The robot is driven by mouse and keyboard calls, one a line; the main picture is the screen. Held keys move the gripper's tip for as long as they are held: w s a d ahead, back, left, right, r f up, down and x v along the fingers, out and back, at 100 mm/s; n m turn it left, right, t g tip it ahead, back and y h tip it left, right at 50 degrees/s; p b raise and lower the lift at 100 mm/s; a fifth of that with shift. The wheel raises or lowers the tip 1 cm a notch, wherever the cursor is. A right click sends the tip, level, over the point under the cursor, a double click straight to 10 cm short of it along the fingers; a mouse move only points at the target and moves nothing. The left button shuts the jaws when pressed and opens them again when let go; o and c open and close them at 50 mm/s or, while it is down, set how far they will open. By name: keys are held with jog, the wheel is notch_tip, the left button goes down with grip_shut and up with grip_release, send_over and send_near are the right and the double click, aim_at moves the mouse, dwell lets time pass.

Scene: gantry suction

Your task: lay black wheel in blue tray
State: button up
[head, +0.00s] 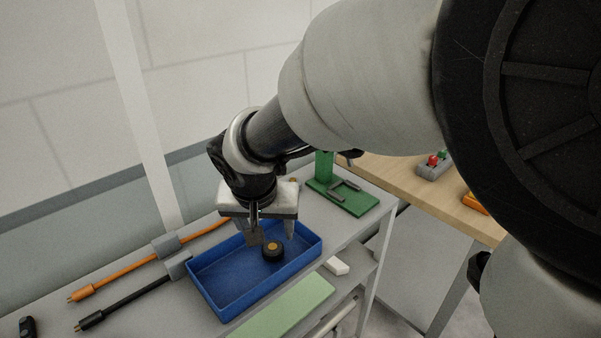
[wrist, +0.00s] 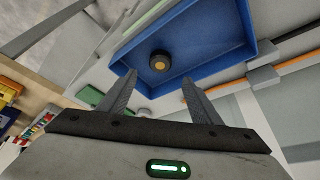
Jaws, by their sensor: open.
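The black wheel (head: 273,250) has a yellow-orange hub and lies inside the blue tray (head: 222,305), on its floor. In the wrist view the wheel (wrist: 159,61) lies on the tray floor near one end of the blue tray (wrist: 205,50). My gripper (head: 271,240) is above the tray with its fingers pointing down. In the wrist view my gripper (wrist: 158,80) has its two fingers wide apart with nothing between them. The wheel shows clear beyond the fingertips.
An orange cable (head: 120,279) and a black cable (head: 125,302) lie left of the tray in grey holders. A green stand (head: 350,200) is behind it at right. A light green mat (head: 285,307) and a white block (head: 336,265) are nearer. A wooden table (head: 430,200) stands at right.

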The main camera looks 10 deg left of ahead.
jog(key=s+d+r, duration=0.1)
jog(key=d+r, duration=0.3)
jog(key=d, duration=0.3)
jog(key=s+d+r, duration=0.2)
jog(key=d+r, duration=0.1)
jog(key=d, duration=0.4)
jog(key=s+d+r+t, duration=0.1)
jog(key=s+d+r, duration=0.1)
jog(key=s+d, duration=0.8)
jog(key=d, duration=0.3)
jog(key=shift+s+r+m, duration=0.15)
jog(key=shift+r+m, duration=0.2)
jog(key=shift+m, duration=0.05)
